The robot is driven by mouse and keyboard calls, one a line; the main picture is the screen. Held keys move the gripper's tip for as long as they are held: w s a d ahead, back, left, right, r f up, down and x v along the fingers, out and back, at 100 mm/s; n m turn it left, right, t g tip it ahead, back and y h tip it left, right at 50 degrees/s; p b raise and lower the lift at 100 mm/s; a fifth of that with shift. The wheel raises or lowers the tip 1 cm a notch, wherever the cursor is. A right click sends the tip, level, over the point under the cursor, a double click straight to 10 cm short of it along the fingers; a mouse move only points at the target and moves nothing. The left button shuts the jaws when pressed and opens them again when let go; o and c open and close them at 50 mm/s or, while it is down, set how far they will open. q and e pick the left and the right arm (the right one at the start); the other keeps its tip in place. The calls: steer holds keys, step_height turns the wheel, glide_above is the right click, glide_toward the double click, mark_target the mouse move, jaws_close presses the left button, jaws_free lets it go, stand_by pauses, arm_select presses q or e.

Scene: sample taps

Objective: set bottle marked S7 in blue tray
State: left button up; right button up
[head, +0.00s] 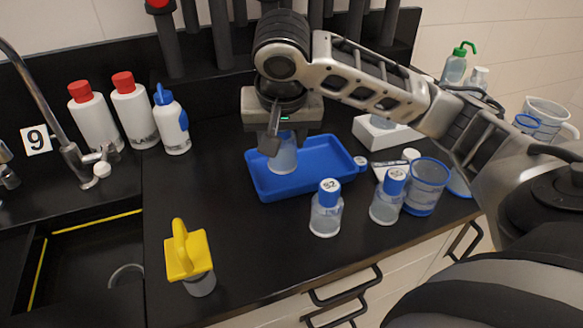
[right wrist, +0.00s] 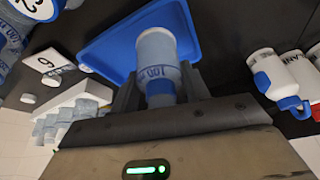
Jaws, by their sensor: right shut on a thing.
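My right gripper (head: 282,142) is shut on a clear bottle (head: 284,160) with pale blue contents. It holds the bottle upright over the floor of the blue tray (head: 327,167); I cannot tell whether the base touches. In the right wrist view the bottle (right wrist: 157,62) sits between the fingers, with the blue tray (right wrist: 110,42) around it. Its marking is hidden in both views. Two similar blue-capped bottles stand right of the tray's front: one marked S2 (head: 326,212), the other (head: 386,203) with an unclear marking. My left gripper is not in view.
A blue beaker (head: 427,186) stands beside the two bottles. A yellow-handled object (head: 187,255) stands front left by the sink (head: 80,260). Red-capped white bottles (head: 93,118) and a blue-capped wash bottle (head: 171,125) line the back left.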

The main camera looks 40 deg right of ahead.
mark_target(292, 156)
steer(key=shift+w+d+f, duration=0.1)
steer(key=shift+d+f, duration=0.85)
steer(key=f, duration=0.3)
steer(key=shift+d+f, duration=0.15)
steer(key=shift+d, duration=0.1)
steer(key=shift+f, duration=0.15)
steer(key=shift+f, duration=0.15)
steer(key=o, duration=1.1)
steer(key=shift+o, duration=0.2)
